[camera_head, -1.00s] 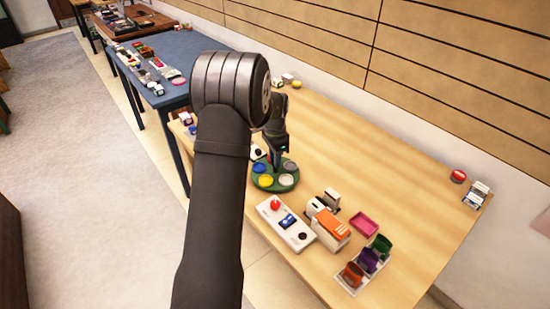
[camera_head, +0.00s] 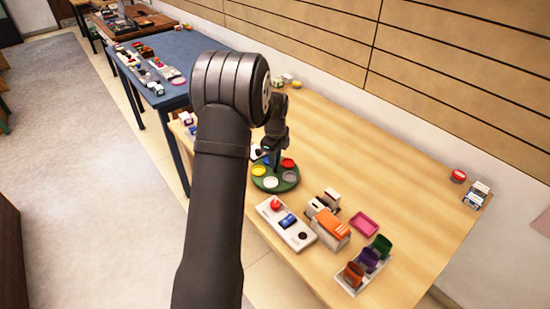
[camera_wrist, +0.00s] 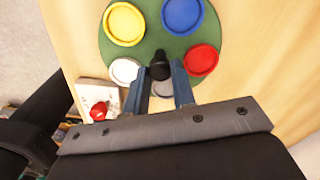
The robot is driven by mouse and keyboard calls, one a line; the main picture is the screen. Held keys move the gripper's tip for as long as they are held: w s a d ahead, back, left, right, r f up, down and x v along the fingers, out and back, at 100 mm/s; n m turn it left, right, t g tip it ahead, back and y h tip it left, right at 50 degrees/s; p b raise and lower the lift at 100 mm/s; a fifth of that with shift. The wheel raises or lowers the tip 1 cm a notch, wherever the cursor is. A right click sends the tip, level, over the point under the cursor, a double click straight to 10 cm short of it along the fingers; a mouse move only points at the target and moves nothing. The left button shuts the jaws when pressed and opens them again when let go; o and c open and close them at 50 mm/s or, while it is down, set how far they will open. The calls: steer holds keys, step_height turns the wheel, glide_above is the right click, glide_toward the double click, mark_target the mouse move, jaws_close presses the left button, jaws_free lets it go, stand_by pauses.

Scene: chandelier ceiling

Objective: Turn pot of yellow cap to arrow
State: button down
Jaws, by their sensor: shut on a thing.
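A round green turntable (camera_head: 263,186) stands on the wooden table with several capped pots around its rim. The pot with the yellow cap (camera_head: 258,170) is on its left side; it is at the upper left in the wrist view (camera_wrist: 125,23). The blue (camera_wrist: 183,15), red (camera_wrist: 201,60), white (camera_wrist: 126,71) and grey (camera_wrist: 163,88) caps also show, the grey one partly behind my fingers. My gripper (camera_wrist: 159,74) is shut on the black knob (camera_wrist: 160,65) at the turntable's centre. I cannot make out an arrow in either view.
A white panel with a red knob (camera_head: 275,204) lies close in front of the turntable. Beside it are an orange-topped box (camera_head: 332,224), a pink tray (camera_head: 364,223) and a rack of coloured items (camera_head: 367,264). The table's right and far parts are mostly clear.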

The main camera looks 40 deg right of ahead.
steer(key=m, duration=0.5)
steer(key=shift+m, duration=0.3)
steer(key=m, duration=0.4)
steer(key=shift+m, duration=0.7)
steer(key=c, duration=1.2)
jaws_free()
step_height(320, 180, up, 17)
steer(key=shift+r, duration=0.2)
